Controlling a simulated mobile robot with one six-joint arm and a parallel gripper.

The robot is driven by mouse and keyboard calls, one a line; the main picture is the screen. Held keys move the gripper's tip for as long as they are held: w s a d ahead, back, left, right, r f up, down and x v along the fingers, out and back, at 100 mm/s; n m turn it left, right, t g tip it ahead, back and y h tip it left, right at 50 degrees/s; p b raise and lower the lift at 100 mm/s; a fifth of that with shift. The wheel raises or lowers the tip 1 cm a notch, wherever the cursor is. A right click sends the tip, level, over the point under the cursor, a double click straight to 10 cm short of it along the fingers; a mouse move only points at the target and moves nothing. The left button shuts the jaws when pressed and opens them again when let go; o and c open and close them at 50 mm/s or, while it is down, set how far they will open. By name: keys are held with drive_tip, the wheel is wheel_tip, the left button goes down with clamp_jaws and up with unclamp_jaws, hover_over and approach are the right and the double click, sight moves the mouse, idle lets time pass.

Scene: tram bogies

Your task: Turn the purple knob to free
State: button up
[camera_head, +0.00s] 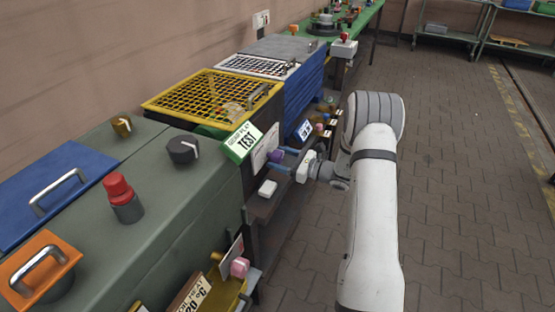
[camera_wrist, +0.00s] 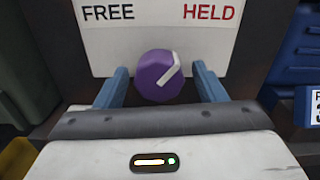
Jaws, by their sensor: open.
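The purple knob (camera_wrist: 158,78) sits in front of a white plate (camera_wrist: 155,40) in the wrist view. The plate reads FREE in black at left and HELD in red at right. The knob's white pointer line slants up to the right, toward HELD. My gripper (camera_wrist: 162,84) is open, with one blue finger on each side of the knob. Small gaps show between the fingers and the knob. In the head view the purple knob (camera_head: 276,156) shows small between the blue fingers of my gripper (camera_head: 281,160), on the bench's front side.
A grey cabinet (camera_head: 150,215) with a black knob (camera_head: 183,151) and red knob (camera_head: 117,187) fills the left. Paved floor (camera_head: 450,190) is clear at right.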

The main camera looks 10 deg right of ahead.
drive_tip(key=shift+w+a, duration=0.2)
drive_tip(key=shift+a, duration=0.1)
drive_tip(key=c, duration=1)
